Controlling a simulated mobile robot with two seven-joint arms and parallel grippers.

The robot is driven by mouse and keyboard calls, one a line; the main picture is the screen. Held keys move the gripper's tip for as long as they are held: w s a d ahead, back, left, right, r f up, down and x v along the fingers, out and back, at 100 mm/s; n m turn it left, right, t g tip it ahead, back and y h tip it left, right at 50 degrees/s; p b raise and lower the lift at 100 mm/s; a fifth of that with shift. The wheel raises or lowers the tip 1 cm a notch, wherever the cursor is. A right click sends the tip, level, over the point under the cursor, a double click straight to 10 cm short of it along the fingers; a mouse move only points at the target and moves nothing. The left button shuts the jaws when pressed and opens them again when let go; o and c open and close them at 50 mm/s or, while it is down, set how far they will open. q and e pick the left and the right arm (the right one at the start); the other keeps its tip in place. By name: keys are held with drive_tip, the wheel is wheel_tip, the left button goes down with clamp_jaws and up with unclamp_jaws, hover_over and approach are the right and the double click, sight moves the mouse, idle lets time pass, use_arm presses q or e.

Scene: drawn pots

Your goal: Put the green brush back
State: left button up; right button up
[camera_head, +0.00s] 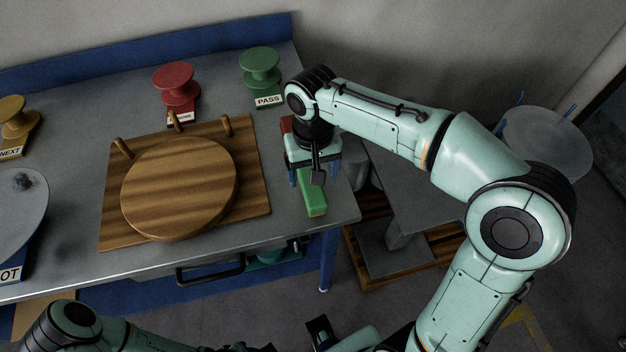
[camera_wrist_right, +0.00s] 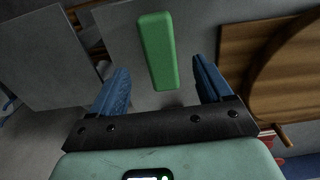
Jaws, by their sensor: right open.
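The green brush (camera_head: 313,198) shows as a plain green block lying on the grey table near its right front corner. In the head view my right gripper (camera_head: 306,180) is above its far end and hides part of it. In the right wrist view the green brush (camera_wrist_right: 158,50) lies in line with the gap between the two blue fingers of my right gripper (camera_wrist_right: 160,70). The fingers are apart and do not hold it. Part of my left arm is at the bottom edge, with dark parts of what may be my left gripper (camera_head: 320,330); its jaw state is unclear.
A round wooden board (camera_head: 180,188) lies on a square pegged board (camera_head: 255,190) left of the brush. Green (camera_head: 260,65), red (camera_head: 175,84) and yellow (camera_head: 14,115) spool-shaped stands are behind. A red block (camera_head: 287,124) is partly hidden by my right wrist.

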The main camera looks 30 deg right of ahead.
sight(313, 188)
use_arm(q)
drive_tip(key=shift+w+r+p, duration=0.25)
drive_tip(key=shift+r+p, duration=0.1)
drive_tip(key=shift+r, duration=0.2)
use_arm(e)
wheel_tip(313, 188, up, 5)
drive_tip(key=shift+f, duration=0.1)
use_arm(q)
drive_tip(key=shift+s, duration=0.1)
